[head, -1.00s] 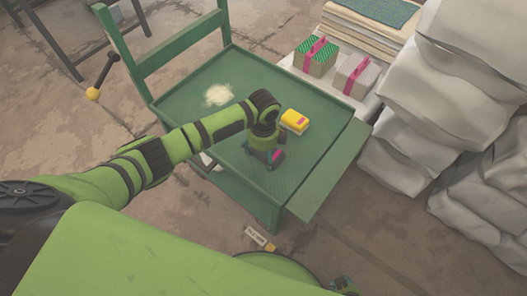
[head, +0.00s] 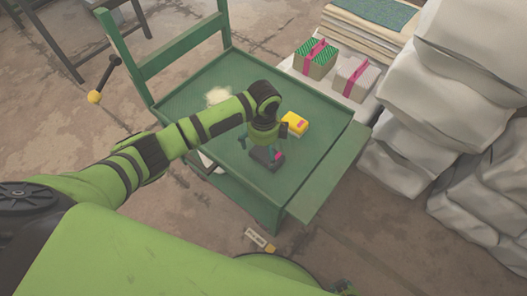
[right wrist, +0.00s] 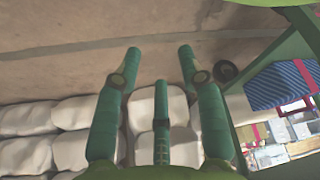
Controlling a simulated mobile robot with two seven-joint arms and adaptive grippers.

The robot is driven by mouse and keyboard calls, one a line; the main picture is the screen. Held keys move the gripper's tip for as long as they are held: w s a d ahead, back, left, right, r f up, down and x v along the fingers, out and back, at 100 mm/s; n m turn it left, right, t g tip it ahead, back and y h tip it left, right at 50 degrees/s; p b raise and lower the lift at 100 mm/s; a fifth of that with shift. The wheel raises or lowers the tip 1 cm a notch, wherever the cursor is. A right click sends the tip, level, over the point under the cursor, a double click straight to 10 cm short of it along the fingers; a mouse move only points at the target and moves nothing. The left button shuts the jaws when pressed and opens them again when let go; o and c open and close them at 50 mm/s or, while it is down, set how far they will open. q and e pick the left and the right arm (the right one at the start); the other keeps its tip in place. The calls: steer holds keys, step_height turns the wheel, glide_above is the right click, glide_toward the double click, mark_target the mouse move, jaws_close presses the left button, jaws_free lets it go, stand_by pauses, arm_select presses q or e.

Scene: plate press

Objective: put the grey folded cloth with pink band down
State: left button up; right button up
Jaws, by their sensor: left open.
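The grey folded cloth (head: 262,158) is dark grey with a pink band and lies on the green tray-like surface (head: 310,185), near its front edge. My left gripper (head: 264,145) is open just above the cloth, with its fingers to either side; it partly hides the cloth. I cannot tell whether a finger still touches it. My right gripper (right wrist: 159,62) has its fingers spread and nothing between them in the right wrist view.
A yellow block (head: 295,123) lies close behind the left gripper. A pale heap (head: 217,96) is partly behind my left arm. Pink-banded green (head: 315,60) and light grey (head: 353,80) bundles stand at the back right. White sacks (head: 440,100) are stacked at right.

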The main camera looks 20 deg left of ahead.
mark_target(264, 157)
arm_select(q)
step_height(264, 157, up, 8)
steer(key=p, duration=0.1)
arm_select(e)
steer(key=shift+g, duration=0.7)
steer(key=s, duration=0.6)
steer(key=shift+w, duration=0.5)
arm_select(q)
steer(key=shift+s, duration=0.1)
